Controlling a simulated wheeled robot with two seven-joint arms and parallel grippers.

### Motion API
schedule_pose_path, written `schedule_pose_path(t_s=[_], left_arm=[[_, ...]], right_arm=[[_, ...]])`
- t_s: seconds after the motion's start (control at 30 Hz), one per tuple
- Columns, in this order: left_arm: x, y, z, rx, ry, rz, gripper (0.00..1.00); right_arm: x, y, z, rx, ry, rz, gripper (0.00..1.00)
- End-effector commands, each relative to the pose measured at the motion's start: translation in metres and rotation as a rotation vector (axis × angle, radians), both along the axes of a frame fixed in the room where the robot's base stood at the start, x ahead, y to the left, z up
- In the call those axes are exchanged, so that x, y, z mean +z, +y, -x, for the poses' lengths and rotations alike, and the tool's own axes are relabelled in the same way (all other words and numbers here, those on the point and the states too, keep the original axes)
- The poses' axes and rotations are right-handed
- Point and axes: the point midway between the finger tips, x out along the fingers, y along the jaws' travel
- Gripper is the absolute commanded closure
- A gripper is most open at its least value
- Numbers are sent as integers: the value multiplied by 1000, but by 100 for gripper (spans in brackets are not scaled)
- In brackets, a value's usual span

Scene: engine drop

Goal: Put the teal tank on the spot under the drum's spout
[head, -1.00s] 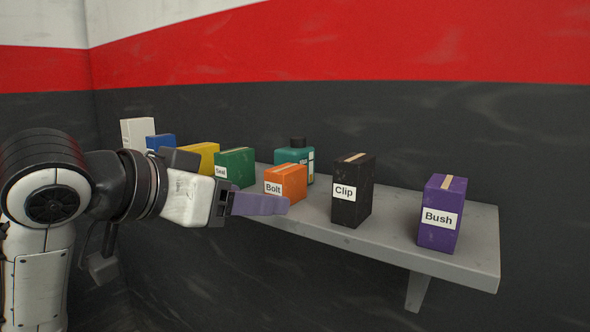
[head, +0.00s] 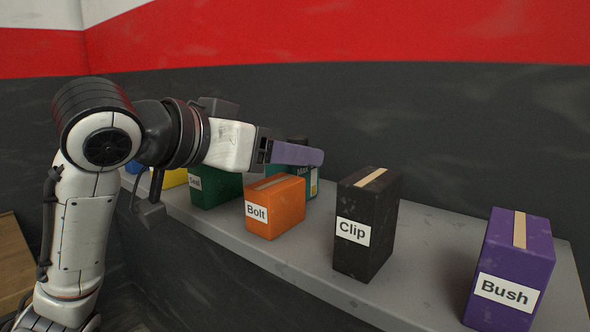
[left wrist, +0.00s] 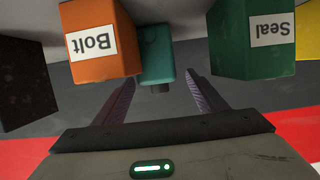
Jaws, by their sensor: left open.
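The teal tank (head: 307,180) stands on the shelf behind the orange Bolt box, mostly hidden in the head view by that box and my left gripper. In the left wrist view the tank (left wrist: 157,55) appears upside down with its dark cap toward the gripper. My left gripper (head: 300,154) is open, above the shelf by the top of the tank. In the left wrist view its two fingers (left wrist: 160,80) lie on either side of the tank's cap in the picture; contact cannot be told. The drum, its spout and the spot are not in view. My right gripper is not in view.
The orange Bolt box (head: 274,207) and green Seal box (head: 216,189) stand close to the tank. The black Clip box (head: 365,220) and purple Bush box (head: 512,262) stand farther right on the grey shelf (head: 425,275). A dark wall rises behind. A wooden surface (head: 14,260) shows at lower left.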

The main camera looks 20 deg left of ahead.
Motion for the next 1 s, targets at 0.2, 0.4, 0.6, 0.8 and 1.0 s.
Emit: schedule_pose_path(t_s=[0.2,0.4,0.6,0.8,1.0], left_arm=[[-6,-7,-16,-2,2,0,34],[-15,-19,-41,-1,4,0,34],[-20,-25,-56,-1,1,0,34],[-20,-24,-57,0,0,-1,34],[-20,-24,-56,0,0,-1,66]], right_arm=[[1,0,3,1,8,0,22],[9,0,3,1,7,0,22],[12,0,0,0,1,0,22],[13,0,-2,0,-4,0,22],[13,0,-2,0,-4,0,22]])
